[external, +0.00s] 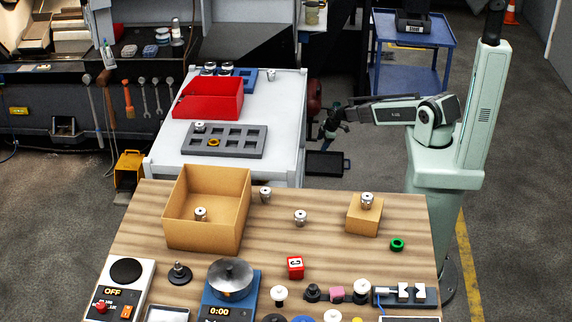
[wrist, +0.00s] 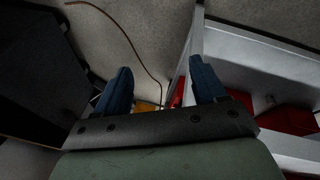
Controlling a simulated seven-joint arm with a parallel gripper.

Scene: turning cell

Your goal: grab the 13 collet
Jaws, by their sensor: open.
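Several silver collets with light tops show in the external view; I cannot read a 13 on any of them. One collet (external: 201,214) is inside the open cardboard box (external: 239,212). Two stand on the wooden table, one just right of the box (external: 265,194) and one farther right (external: 300,217). Another collet (external: 367,200) sits on a small cardboard block (external: 363,220). One more (external: 199,127) is on the grey slotted tray (external: 235,153). My gripper (external: 333,126) is beyond the tables, right of the white bench, apart from every collet. Its open, empty blue fingers show in the wrist view (wrist: 161,82).
The red bin (external: 208,103) and blue rack (external: 243,75) with more collets stand on the white bench (external: 284,110). A red cube (external: 295,267), green ring (external: 397,244) and blue scale (external: 231,285) are on the wooden table. A blue cart (external: 412,40) stands behind.

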